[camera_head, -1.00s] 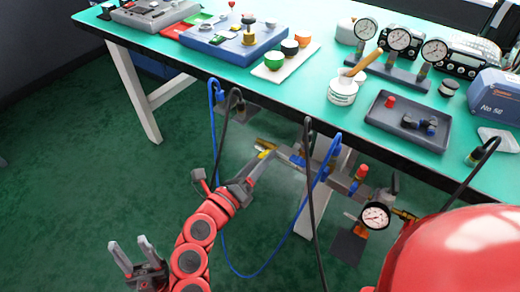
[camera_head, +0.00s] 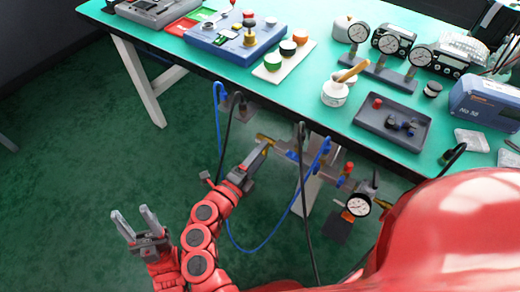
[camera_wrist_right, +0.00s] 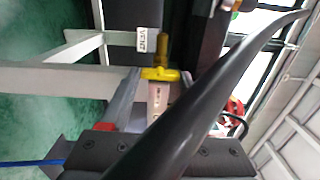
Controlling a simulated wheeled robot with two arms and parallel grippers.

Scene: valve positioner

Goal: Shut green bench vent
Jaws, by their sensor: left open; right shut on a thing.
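The green-topped bench (camera_head: 200,84) stands ahead, with pipework hanging under its front edge. A yellow valve handle (camera_head: 264,138) shows at the left end of that pipework. In the right wrist view the yellow handle (camera_wrist_right: 160,74) sits by a brass stem, near a white label reading VENT (camera_wrist_right: 150,41). My right gripper (camera_head: 262,150) is shut on the yellow handle. A dark cable crosses the wrist view and hides part of the jaws. My left gripper (camera_head: 135,222) is open and empty over the floor, left of my right arm.
Blue and black hoses hang in front of the pipework, close to my right gripper. A pressure gauge (camera_head: 358,205) and a red knob (camera_head: 349,167) are further right on it. The bench top holds a blue box (camera_head: 236,40), a grey tray (camera_head: 392,124) and gauges. The left floor is clear.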

